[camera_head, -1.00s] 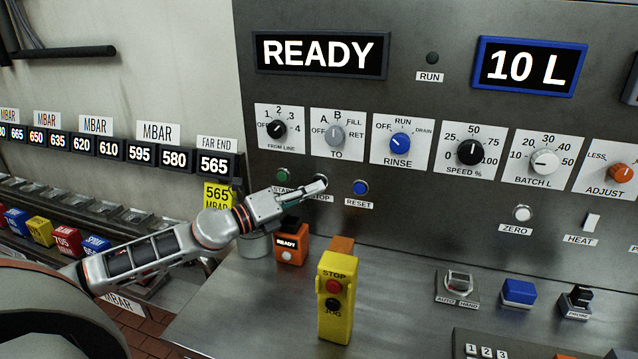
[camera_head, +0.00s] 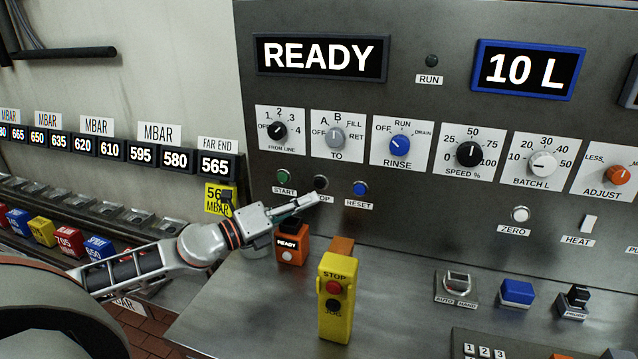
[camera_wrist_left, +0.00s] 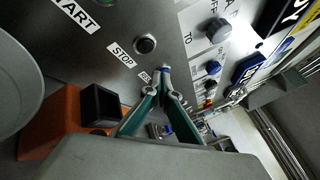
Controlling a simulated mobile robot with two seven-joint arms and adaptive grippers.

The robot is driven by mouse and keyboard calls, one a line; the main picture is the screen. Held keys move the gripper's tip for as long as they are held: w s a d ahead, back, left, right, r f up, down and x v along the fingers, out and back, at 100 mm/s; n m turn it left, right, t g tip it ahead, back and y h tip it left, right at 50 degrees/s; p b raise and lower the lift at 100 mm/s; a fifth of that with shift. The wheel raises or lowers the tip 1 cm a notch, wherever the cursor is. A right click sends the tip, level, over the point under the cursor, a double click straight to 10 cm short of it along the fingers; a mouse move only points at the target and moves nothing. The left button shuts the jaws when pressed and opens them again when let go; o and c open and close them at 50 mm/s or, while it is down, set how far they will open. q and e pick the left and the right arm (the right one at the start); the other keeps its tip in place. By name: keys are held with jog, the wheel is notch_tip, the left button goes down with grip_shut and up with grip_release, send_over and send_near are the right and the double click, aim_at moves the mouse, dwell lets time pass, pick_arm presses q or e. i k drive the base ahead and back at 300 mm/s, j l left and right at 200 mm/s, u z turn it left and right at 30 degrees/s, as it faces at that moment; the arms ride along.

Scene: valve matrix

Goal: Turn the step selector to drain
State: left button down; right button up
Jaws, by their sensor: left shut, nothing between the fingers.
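The step selector is the blue RINSE knob (camera_head: 400,146) on a white plate marked OFF, RUN and DRAIN. Its white pointer appears to point up-left, toward OFF. It also shows small in the left wrist view (camera_wrist_left: 213,69). My left gripper (camera_head: 316,199) is shut and empty, just below the black STOP button (camera_head: 321,182), to the lower left of the knob and apart from it. In the left wrist view its closed fingertips (camera_wrist_left: 164,72) are beside the STOP button (camera_wrist_left: 146,44). My right gripper is not in view.
Grey TO knob (camera_head: 335,137) and black SPEED knob (camera_head: 469,154) flank the selector. Green START (camera_head: 283,176) and blue RESET (camera_head: 360,188) buttons are near my gripper. A yellow STOP/JOG box (camera_head: 338,296) and orange READY box (camera_head: 291,248) stand below. The large display (camera_head: 321,56) reads READY.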

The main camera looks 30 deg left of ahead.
aim_at(400, 145)
jog(key=k+l, duration=0.2)
jog(key=k, duration=0.3)
jog(key=k+l, duration=0.15)
jog(key=k, duration=0.3)
